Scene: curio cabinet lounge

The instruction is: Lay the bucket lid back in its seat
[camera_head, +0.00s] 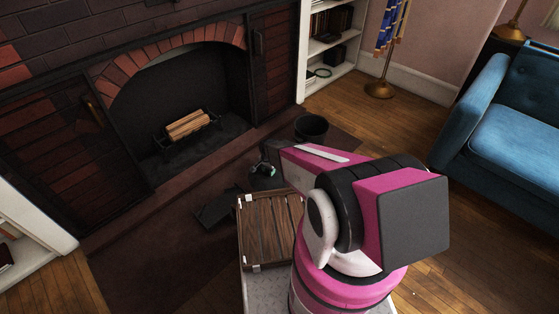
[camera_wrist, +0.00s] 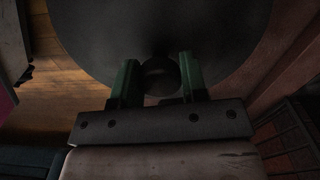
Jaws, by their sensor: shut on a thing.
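The dark round lid (camera_wrist: 225,35) fills the upper middle of the wrist view, its round knob (camera_wrist: 158,76) between the green fingers. My gripper (camera_wrist: 160,82) is shut on that knob. In the head view my gripper (camera_head: 263,170) is small, in front of the fireplace and left of the bucket; the lid there is dark and hard to make out. The black bucket (camera_head: 311,128) stands near the hearth's right end, its top open. My arm covers the area just below it. The lid's height above the floor is not clear.
A dark flat object (camera_head: 217,208) lies left of a slatted wooden surface (camera_head: 270,232). The fireplace holds a log grate (camera_head: 188,125). A bookshelf (camera_head: 327,50) and lamp stand (camera_head: 379,89) are behind the bucket. A blue sofa (camera_head: 505,130) is at right. Wooden floor right of the bucket is clear.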

